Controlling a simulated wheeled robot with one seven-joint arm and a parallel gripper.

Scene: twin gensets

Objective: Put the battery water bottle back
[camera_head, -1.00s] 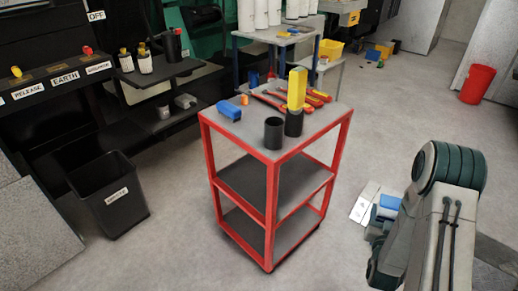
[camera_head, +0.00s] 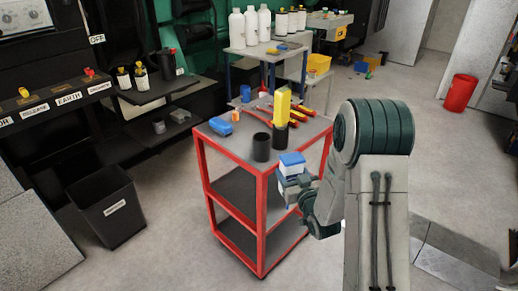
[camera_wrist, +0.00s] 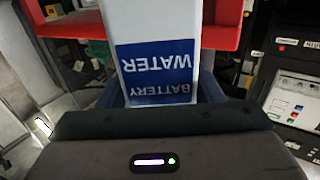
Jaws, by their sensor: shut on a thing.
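The battery water bottle is white with a blue label and a blue cap. In the wrist view the bottle (camera_wrist: 160,40) fills the middle, its "BATTERY WATER" lettering upside down. In the head view the bottle (camera_head: 292,162) shows its blue top at the right front corner of the red cart. My gripper (camera_head: 290,185) is shut on it, beside the cart's right side. The fingers are partly hidden by the bottle and my arm.
The red cart (camera_head: 262,218) carries a black cup (camera_head: 261,147), a yellow tool in a black holder (camera_head: 282,107), red-handled tools and a blue item (camera_head: 221,126). Behind it, a table (camera_head: 265,49) holds several white bottles. A black bin (camera_head: 107,207) stands left. Floor at right is open.

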